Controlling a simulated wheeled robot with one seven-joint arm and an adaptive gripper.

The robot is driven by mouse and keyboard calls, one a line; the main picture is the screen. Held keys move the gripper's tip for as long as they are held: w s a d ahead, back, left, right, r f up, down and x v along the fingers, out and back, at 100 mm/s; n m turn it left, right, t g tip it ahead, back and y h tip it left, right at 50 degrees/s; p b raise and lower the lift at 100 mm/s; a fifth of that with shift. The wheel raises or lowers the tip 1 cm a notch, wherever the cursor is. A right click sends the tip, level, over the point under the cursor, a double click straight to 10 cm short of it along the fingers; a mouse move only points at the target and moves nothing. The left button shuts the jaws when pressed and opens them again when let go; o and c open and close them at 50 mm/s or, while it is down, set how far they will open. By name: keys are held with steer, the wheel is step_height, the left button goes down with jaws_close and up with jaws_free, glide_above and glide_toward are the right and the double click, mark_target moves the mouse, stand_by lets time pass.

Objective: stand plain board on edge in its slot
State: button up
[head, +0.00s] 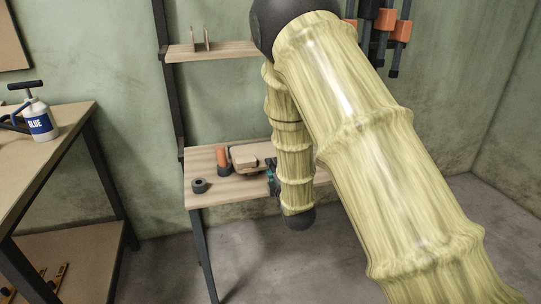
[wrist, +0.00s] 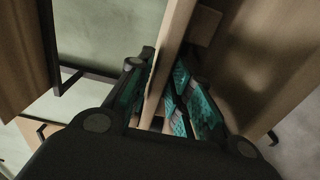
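Curved boards (head: 245,158) lie stacked on the workbench in the head view. I cannot tell which is the plain one. My gripper (head: 272,176) is at the right end of the stack, partly hidden by my arm. In the wrist view, a board (wrist: 177,30) runs between the teal-padded fingers of my gripper (wrist: 168,65), its narrow edge towards the camera. The fingers look open around it, with the left fingertip very close to it; contact is hard to judge. A rack with thin upright dividers (head: 207,40) stands on the upper shelf.
The workbench (head: 200,204) also holds an orange cylinder (head: 222,158) and a black roll (head: 199,186) left of the boards. The upper shelf (head: 240,49) is above it.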

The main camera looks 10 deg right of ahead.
jaws_close()
steer(key=shift+s, duration=0.4)
stand_by(0.4)
steer(key=shift+r, duration=0.15)
stand_by(0.3)
steer(key=r+p, duration=0.1)
steer(key=p, duration=0.1)
steer(key=r+g+p, duration=0.1)
steer(key=p, duration=0.2)
steer(key=r+g+p, duration=0.1)
steer(key=p, duration=0.2)
steer(key=shift+w+r, duration=0.25)
steer(key=shift+w+r+g+p, duration=0.2)
steer(key=shift+r+g+p, duration=0.35)
steer(key=shift+p, duration=0.65)
steer(key=shift+p, duration=0.4)
